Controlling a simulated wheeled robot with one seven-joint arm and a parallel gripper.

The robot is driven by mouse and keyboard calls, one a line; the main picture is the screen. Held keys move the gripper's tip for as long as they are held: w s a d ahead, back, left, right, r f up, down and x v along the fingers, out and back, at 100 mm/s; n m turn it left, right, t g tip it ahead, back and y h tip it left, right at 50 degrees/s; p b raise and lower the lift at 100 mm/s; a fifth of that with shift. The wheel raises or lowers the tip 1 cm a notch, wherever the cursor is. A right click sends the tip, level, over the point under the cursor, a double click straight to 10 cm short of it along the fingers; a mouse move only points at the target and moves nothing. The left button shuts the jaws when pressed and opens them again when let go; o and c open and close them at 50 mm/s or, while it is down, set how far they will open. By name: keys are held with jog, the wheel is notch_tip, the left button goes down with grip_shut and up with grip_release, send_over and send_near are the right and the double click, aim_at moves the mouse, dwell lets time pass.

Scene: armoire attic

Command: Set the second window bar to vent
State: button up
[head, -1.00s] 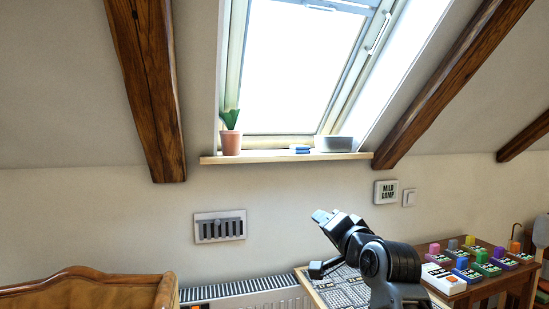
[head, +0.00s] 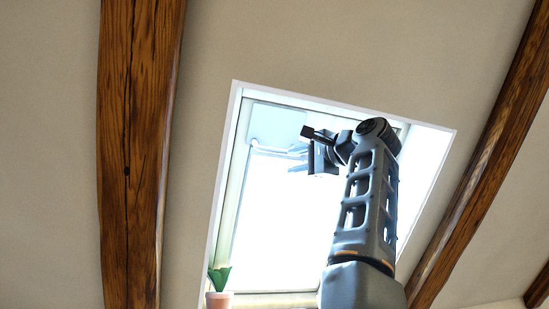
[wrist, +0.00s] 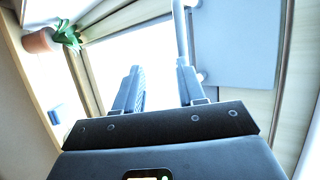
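A pale bar (head: 272,150) runs across the upper part of the bright skylight window (head: 280,215), below a grey-blue panel (head: 275,125). In the wrist view the bar (wrist: 181,30) comes down from the top edge to my right fingertip. My gripper (head: 296,160) is raised in front of the upper window, pointing left. In the wrist view my gripper (wrist: 158,66) is open, with a clear gap between its fingers. The bar lines up with the right finger rather than the middle of the gap. I cannot tell whether they touch. Only one bar is clear; I cannot tell its setting.
A potted plant (head: 218,288) stands at the window's lower left; it also shows in the wrist view (wrist: 42,40). A blue item (wrist: 53,114) lies on the sill. Wooden beams slope down at left (head: 140,150) and right (head: 490,150). Glare washes out the glass.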

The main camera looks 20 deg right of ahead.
aim_at(283, 152)
jog(key=r, duration=0.2)
jog(key=shift+s+a+r+y, duration=0.15)
jog(key=shift+s+r+y, duration=0.15)
jog(key=shift+s+y, duration=0.1)
jog(key=shift+w+a+r, duration=0.1)
jog(key=shift+w+r, duration=0.05)
jog(key=shift+r, duration=0.05)
jog(key=p+x, duration=0.3)
jog(key=x, duration=0.4)
jog(key=shift+w, duration=0.2)
grip_shut()
jog(key=shift+f, duration=0.1)
